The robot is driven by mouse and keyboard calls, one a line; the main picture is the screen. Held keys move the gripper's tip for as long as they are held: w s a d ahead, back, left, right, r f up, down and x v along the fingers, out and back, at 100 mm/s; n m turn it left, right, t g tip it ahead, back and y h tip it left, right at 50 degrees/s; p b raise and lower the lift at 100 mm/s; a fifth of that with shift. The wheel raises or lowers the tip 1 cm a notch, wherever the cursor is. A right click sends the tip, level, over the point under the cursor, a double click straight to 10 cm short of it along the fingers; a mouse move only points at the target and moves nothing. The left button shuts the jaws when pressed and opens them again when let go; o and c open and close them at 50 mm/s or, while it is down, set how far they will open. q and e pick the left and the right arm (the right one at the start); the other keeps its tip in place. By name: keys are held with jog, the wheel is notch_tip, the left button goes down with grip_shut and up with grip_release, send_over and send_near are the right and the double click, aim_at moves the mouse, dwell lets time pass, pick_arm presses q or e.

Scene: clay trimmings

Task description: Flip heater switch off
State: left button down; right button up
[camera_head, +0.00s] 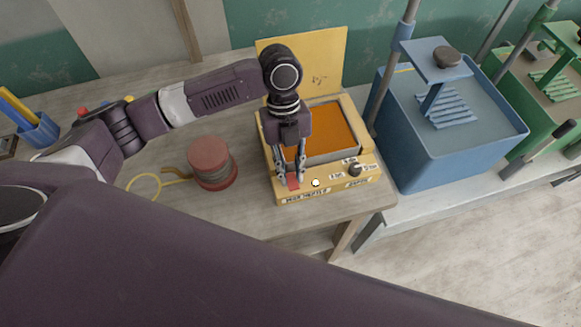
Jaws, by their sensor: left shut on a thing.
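The heater is a yellow box (322,189) with an orange interior and a raised yellow lid (330,62), near the front right of the grey table. Its front panel has labels, a dark knob (355,170) and a small round white light (316,182). A red switch (293,182) sits at the panel's left end. My left gripper (290,180) reaches down over that end, with its fingers shut on the red switch. The fingers partly cover the switch, and I cannot tell its position. My right gripper is not in view.
A red spool-like cylinder (210,160) with a yellow looped cord (145,186) stands left of the heater. A blue press-like machine (440,130) stands close on its right, a green one (550,90) beyond. A blue cup (38,130) is at far left.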

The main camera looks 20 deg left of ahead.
aim_at(292, 182)
pick_arm(q)
jog(key=shift+s+d+r+t+y+p, duration=0.2)
jog(key=shift+s+r+t+y+p, duration=0.15)
jog(key=shift+t+y+p, duration=0.35)
jog(key=shift+s+d+f+t+y+p, duration=0.15)
jog(key=shift+f+t+y+p, duration=0.15)
jog(key=shift+t+p, duration=0.4)
jog(key=c, duration=1.8)
grip_release()
jog(key=shift+o, duration=0.2)
jog(key=shift+r, duration=0.1)
notch_tip(292, 182, up, 12)
